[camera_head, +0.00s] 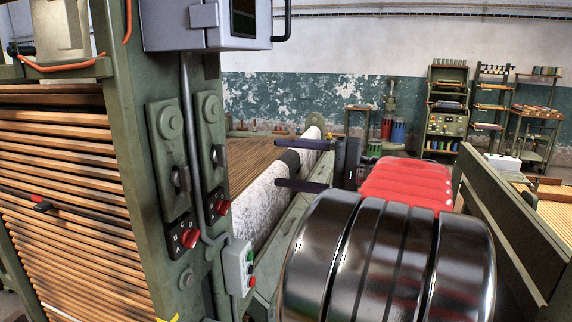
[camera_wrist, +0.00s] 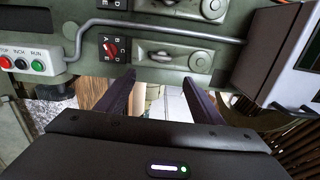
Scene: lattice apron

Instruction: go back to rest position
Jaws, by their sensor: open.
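My gripper (camera_head: 277,163) is in the middle of the head view, its two dark purple fingers spread apart and pointing left. The gap between them is empty, with a grey-white fabric roll behind it. In the wrist view my gripper (camera_wrist: 158,78) also shows both fingers apart with nothing held. Past the fingertips there is a green machine frame (camera_wrist: 155,58) with a red selector knob (camera_wrist: 111,49). I cannot tell the exact distance from the fingertips to the frame.
A green post (camera_head: 150,130) with red knobs stands left of my arm. A grey control box (camera_head: 205,25) juts out above. A push-button box (camera_head: 238,266) sits low on the post. The fabric roll (camera_head: 262,200) runs behind.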

